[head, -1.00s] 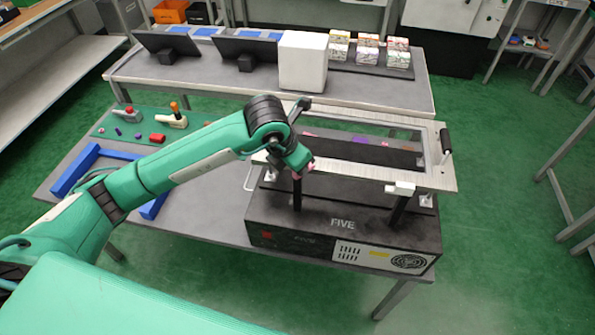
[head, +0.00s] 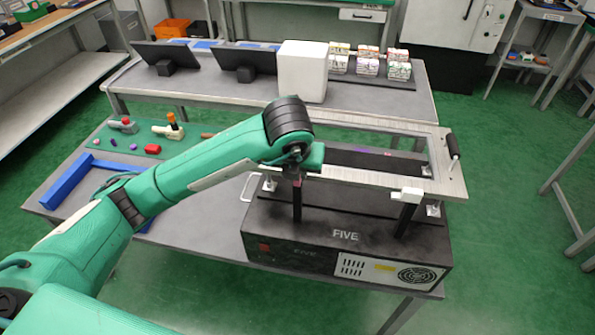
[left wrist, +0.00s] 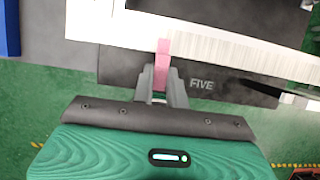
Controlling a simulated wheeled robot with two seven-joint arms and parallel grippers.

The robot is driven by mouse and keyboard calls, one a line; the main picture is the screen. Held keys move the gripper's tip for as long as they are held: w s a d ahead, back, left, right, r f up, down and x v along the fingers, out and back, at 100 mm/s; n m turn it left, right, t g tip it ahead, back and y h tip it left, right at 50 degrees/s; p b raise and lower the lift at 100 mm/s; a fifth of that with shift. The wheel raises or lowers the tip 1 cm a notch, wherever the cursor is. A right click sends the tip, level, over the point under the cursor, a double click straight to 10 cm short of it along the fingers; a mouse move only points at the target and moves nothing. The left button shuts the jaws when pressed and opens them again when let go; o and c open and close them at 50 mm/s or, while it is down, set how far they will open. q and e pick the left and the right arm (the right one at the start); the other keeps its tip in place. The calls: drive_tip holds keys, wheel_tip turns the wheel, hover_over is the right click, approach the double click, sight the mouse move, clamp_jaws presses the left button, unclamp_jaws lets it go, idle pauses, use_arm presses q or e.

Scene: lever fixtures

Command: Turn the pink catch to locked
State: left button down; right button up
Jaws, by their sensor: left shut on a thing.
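The pink catch (left wrist: 162,64) stands up in the middle of the left wrist view, at the edge of the pale frame. My left gripper (left wrist: 161,88) has its grey fingers closed on the catch's near end. In the head view my left gripper and most of the catch are hidden behind my wrist at the frame's front left corner. The pale metal frame (head: 437,182) is raised on dark posts above the black box (head: 300,232) marked FIVE. My right gripper is in neither view.
A white block (head: 407,195) sits on the frame's front right, and a black handle (head: 452,146) stands at its right end. A blue bracket (head: 72,180) and a green mat (head: 140,140) with small parts lie left. A white box (head: 302,70) stands behind.

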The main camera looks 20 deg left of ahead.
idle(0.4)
use_arm(q)
drive_tip(key=c, duration=1.4)
unclamp_jaws()
drive_tip(key=v, duration=1.3)
drive_tip(key=shift+r+p, duration=0.3)
drive_tip(key=shift+r, duration=0.1)
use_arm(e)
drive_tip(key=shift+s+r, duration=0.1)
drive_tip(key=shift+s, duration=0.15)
use_arm(q)
drive_tip(key=shift+s, duration=0.1)
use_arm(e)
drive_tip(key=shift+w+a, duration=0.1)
